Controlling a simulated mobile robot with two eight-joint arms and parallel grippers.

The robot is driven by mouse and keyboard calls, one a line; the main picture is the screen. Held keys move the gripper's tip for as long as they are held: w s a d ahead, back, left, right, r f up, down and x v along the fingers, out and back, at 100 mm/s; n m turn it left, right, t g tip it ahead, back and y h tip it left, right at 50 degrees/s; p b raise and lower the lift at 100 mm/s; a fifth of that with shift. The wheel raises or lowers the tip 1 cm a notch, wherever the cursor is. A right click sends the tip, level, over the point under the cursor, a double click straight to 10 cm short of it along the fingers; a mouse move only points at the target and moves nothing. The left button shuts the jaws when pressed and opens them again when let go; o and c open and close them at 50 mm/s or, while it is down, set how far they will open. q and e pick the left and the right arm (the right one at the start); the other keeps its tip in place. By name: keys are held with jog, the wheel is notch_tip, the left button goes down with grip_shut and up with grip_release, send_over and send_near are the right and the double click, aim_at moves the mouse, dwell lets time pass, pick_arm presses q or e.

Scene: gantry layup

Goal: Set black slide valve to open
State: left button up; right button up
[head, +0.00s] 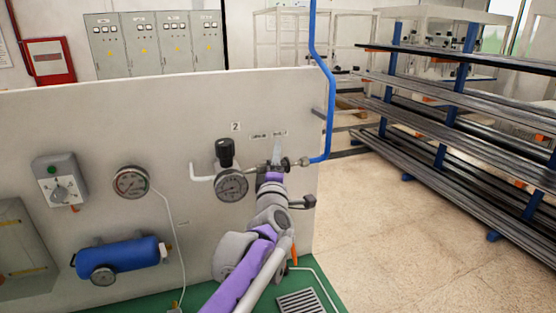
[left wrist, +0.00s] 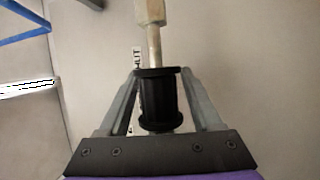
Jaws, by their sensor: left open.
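The black slide valve (left wrist: 158,100) is a spool-like sleeve with a flange at each end, on a metal stem with a pale brass fitting (left wrist: 150,12) beyond it. In the left wrist view it sits between the two grey fingers of my left gripper (left wrist: 160,76). The fingers are open around it, one on each side; whether either touches it I cannot tell. A label partly reading "UT" (left wrist: 138,62) shows on the panel behind. In the head view my left gripper (head: 277,151) is at the pipe fittings (head: 301,162) and hides the valve. My right gripper is not in view.
The pale panel (head: 90,130) carries a gauge with a black knob (head: 225,152), another gauge (head: 131,182), a grey switch box (head: 60,181) and a blue cylinder (head: 122,257). A blue pipe (head: 329,110) rises at the panel's right edge. Bar racks (head: 450,110) stand right, beyond open floor.

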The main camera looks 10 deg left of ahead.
pick_arm(q)
jog(key=shift+d, duration=0.2)
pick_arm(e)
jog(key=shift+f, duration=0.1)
pick_arm(q)
jog(key=b+v, duration=0.1)
jog(key=v, duration=0.9)
jog(key=shift+s+b, duration=0.35)
jog(key=shift+s, duration=0.05)
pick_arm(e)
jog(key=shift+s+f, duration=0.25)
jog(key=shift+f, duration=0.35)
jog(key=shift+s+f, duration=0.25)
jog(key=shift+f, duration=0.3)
pick_arm(q)
jog(key=shift+f, duration=0.15)
